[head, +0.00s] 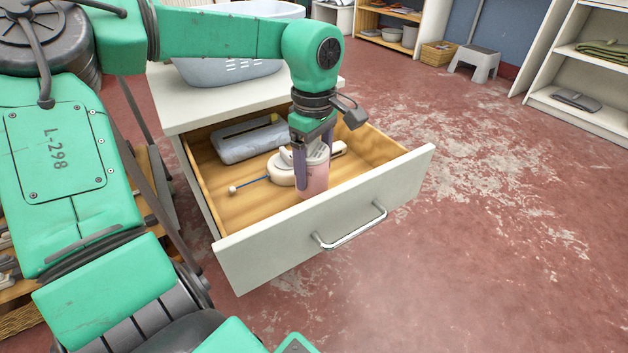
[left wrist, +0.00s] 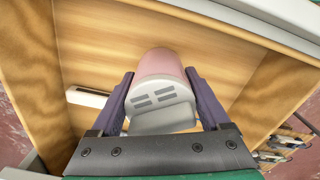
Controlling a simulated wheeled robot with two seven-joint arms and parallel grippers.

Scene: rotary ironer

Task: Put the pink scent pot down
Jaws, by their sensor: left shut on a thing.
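The pink scent pot (head: 314,178) has a pale slotted lid and is inside the open drawer (head: 330,240), near its front panel. My left gripper (head: 313,176) points down into the drawer and is shut on the pot, one finger on each side. In the left wrist view the pot (left wrist: 161,85) sits between the two fingers (left wrist: 163,98), its slotted lid toward the camera. Whether the pot's base touches the drawer floor is hard to tell. My right gripper is not in view.
A grey-blue box (head: 248,140) lies at the drawer's back left. A white device (head: 283,168) with a blue cord is right beside the pot. A grey basket (head: 230,68) stands on the cabinet top. The drawer's front left floor (head: 235,208) is clear.

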